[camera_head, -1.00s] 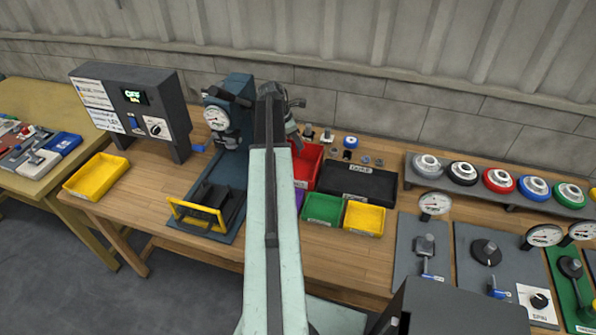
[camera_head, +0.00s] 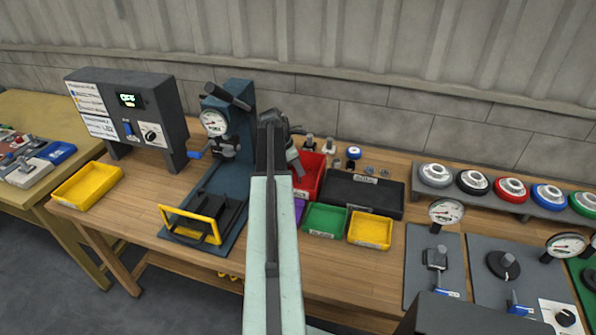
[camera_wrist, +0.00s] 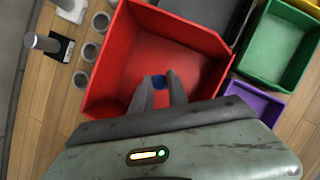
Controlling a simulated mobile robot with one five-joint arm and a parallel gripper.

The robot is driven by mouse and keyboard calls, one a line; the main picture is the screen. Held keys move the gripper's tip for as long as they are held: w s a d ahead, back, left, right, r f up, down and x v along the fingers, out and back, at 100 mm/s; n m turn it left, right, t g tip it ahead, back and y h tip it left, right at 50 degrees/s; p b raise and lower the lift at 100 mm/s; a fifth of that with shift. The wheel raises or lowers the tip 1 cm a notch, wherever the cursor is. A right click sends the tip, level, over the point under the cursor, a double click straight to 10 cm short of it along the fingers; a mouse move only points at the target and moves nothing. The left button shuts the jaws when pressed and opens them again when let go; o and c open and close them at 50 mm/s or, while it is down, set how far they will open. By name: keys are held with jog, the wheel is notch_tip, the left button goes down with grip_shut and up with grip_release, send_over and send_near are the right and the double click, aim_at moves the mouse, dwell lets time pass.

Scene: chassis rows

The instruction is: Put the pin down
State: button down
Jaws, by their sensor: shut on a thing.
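The pin (camera_wrist: 159,82) shows as a small blue piece between my fingertips in the wrist view; most of it is hidden by the fingers. My gripper (camera_wrist: 158,91) is shut on it. The fingers appear over the inside of an empty-looking red bin (camera_wrist: 205,35). I cannot tell how high above the bin's floor the pin is. In the head view the red bin (camera_head: 314,172) is partly hidden behind my arm, and the pin cannot be made out there.
Green (camera_head: 325,220), yellow (camera_head: 370,229) and purple (camera_wrist: 252,102) bins and a dark case (camera_head: 362,193) crowd the red bin. Small round parts (camera_wrist: 90,52) and a post on a block (camera_wrist: 46,43) stand beside it. A blue press (camera_head: 232,118) stands to the left.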

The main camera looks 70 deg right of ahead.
jog(key=c, duration=1.3)
grip_release()
jog(key=shift+r+p, duration=0.45)
jog(key=shift+p, duration=0.15)
jog(key=p+v, duration=1)
jog(key=v, duration=0.1)
jog(key=shift+a+r, duration=0.15)
jog(key=shift+a, duration=0.05)
